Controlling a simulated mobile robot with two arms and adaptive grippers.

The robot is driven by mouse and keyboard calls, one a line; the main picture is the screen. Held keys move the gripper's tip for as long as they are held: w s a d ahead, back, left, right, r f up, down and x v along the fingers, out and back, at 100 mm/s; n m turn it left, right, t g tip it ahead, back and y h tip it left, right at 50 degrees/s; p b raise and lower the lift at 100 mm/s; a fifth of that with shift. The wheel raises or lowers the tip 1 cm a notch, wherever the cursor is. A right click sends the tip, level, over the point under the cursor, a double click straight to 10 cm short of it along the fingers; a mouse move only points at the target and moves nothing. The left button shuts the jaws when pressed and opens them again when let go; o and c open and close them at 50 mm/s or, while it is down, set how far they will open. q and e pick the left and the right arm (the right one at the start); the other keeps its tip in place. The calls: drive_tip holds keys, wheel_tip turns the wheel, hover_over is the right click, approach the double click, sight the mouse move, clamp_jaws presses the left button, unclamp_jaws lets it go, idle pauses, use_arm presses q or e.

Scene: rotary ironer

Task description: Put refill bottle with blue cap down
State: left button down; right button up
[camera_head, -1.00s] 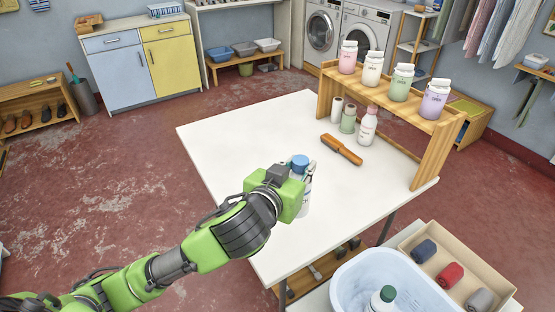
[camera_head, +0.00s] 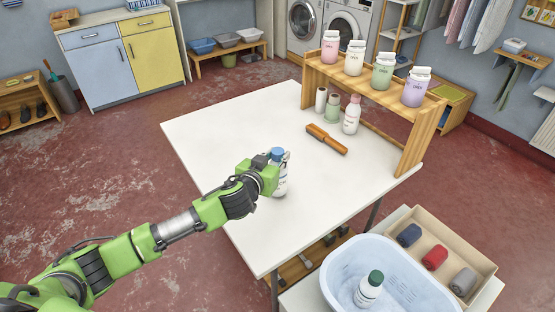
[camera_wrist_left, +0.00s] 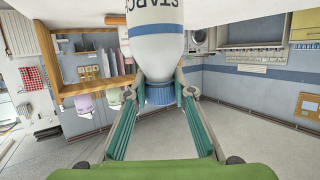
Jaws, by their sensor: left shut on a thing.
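The white refill bottle (camera_head: 280,184) with a blue cap (camera_head: 277,153) is upright at the near part of the white table (camera_head: 225,132). My left gripper (camera_head: 274,170) is shut on its upper part from the left. In the left wrist view the bottle (camera_wrist_left: 157,48) appears upside down, with a dark blue band and lettering starting "STARC". There the two fingers (camera_wrist_left: 160,88) flank the blue cap (camera_wrist_left: 159,94) and neck. The base is cut off there, so I cannot tell whether it touches the table. My right gripper is not in view.
A wooden shelf (camera_head: 409,150) carries several jars. A pale blue tub (camera_head: 335,268) holds a green-capped bottle (camera_head: 368,290). The table's left half is clear.

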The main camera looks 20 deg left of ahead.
use_arm(q)
drive_tip(key=shift+f, duration=0.75)
drive_tip(key=c, duration=1.7)
unclamp_jaws()
drive_tip(key=shift+f, duration=0.1)
drive_tip(key=shift+s, duration=0.15)
drive_tip(key=b+v, duration=0.1)
drive_tip(key=v, duration=1.1)
